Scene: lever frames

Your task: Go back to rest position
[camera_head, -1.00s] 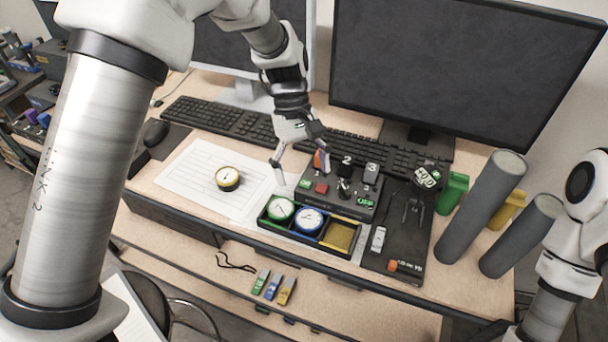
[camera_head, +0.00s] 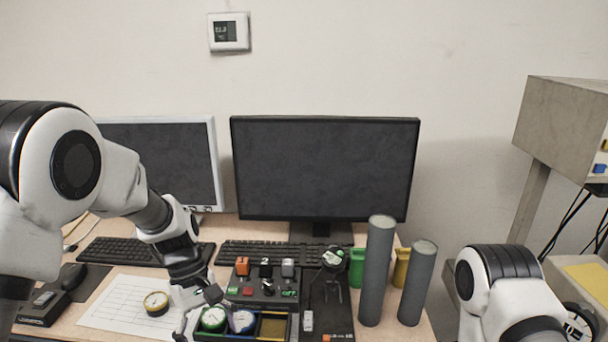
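The dark control box (camera_head: 262,300) stands on the desk in front of the middle keyboard. It carries an orange lever (camera_head: 242,265), a black lever marked 2 (camera_head: 265,267) and a grey lever (camera_head: 288,267). My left gripper (camera_head: 202,318) hangs at the left front of the box, near the gauge tray (camera_head: 273,327). Its fingers are spread apart with nothing seen between them. It partly covers the tray's left end and the green gauge (camera_head: 213,318). The blue gauge (camera_head: 243,320) sits beside it. My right arm shows at the lower right, but its gripper is out of view.
Two monitors (camera_head: 325,165) stand behind the keyboards. Two grey cylinders (camera_head: 377,270) stand right of the box, with green (camera_head: 356,267) and yellow (camera_head: 401,267) containers behind them. A yellow-rimmed gauge (camera_head: 156,303) lies on white paper (camera_head: 110,310) at the left.

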